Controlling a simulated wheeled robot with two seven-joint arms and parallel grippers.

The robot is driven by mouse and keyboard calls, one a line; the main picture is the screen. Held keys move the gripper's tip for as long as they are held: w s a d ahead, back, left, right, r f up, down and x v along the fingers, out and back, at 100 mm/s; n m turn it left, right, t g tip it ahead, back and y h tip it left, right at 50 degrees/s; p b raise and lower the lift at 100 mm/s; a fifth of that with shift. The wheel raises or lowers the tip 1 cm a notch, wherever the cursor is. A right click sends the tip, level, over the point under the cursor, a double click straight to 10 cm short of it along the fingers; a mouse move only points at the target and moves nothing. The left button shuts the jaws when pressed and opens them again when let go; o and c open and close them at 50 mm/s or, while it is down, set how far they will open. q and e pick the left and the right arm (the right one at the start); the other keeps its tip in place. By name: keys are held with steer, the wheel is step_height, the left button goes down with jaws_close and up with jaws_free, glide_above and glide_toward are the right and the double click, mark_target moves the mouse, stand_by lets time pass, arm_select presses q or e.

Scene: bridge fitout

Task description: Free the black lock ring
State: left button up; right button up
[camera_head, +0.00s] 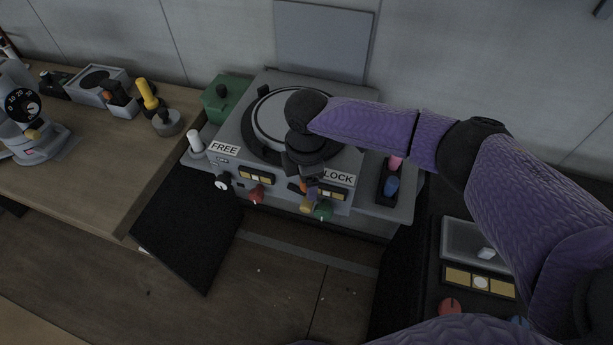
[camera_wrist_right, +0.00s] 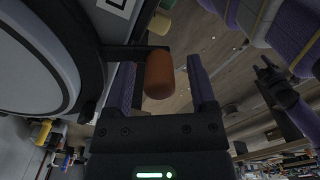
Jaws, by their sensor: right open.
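The black lock ring (camera_head: 249,147) circles a round pale disc on top of a grey console in the head view. In the right wrist view the ring (camera_wrist_right: 97,38) curves at the left, and a short black bar runs from it to an orange-brown handle (camera_wrist_right: 159,77). My right gripper (camera_wrist_right: 164,84) is open, with the handle between its two fingers; I cannot tell whether they touch it. In the head view my right gripper (camera_head: 307,186) points down at the console's front edge, near the LOCK label (camera_head: 338,178). The FREE label (camera_head: 223,148) is at the left.
Coloured knobs, including a red one (camera_head: 257,194) and a green one (camera_head: 323,212), line the console's front. A white post (camera_head: 195,140) and a green box (camera_head: 228,97) stand at its left. A wooden bench (camera_head: 110,190) lies further left.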

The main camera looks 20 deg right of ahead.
jaws_close()
stand_by(0.8)
stand_by(0.5)
